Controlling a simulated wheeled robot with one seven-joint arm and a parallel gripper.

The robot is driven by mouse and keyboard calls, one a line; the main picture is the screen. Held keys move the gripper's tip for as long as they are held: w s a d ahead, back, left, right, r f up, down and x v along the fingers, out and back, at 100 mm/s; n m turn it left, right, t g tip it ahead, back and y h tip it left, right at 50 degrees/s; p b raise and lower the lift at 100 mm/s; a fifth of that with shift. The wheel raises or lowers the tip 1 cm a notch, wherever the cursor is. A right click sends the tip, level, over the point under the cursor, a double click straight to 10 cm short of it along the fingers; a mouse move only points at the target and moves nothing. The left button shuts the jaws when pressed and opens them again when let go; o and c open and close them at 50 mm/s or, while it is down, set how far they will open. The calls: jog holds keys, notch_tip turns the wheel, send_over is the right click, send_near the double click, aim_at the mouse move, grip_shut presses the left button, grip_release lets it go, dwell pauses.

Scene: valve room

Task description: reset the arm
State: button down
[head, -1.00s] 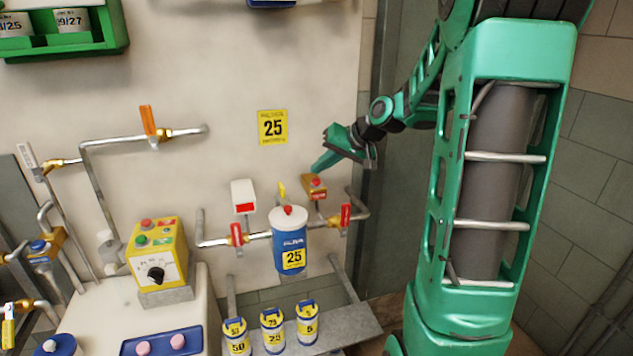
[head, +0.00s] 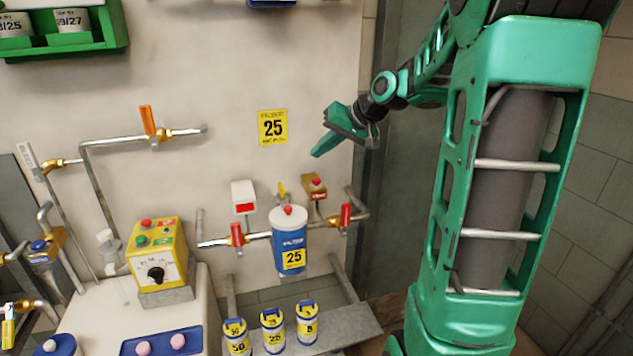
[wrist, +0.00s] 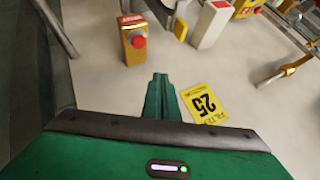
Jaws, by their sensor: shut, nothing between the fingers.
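My arm (head: 425,75) is bent and reaches in from the upper right.
A blue filter housing labelled 25 (head: 290,245) sits between two red-handled valves (head: 237,234). A brass box with a red button (head: 314,186) is below my gripper; it also shows in the wrist view (wrist: 133,42). Several canisters (head: 272,330) stand on the shelf below.

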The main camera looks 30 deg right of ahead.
dwell(0.3)
jog(key=s+a+f+g+h, duration=0.1)
jog(key=s+f+g, duration=0.2)
jog(key=s, duration=0.8)
jog(key=s+a+f+m+g+h, duration=0.1)
jog(key=s+a+f+g, duration=0.1)
jog(key=s, duration=1)
jog(key=s+a+f+g+h, duration=0.1)
jog(key=s+f+g, duration=0.2)
jog(key=s, duration=0.9)
notch_tip(320, 180, down, 3)
jog(key=shift+a+r+g, duration=0.1)
jog(key=shift+a+g, duration=0.25)
jog(key=shift+g, duration=0.05)
jog(key=shift+w+f, duration=0.25)
jog(key=shift+w, duration=0.4)
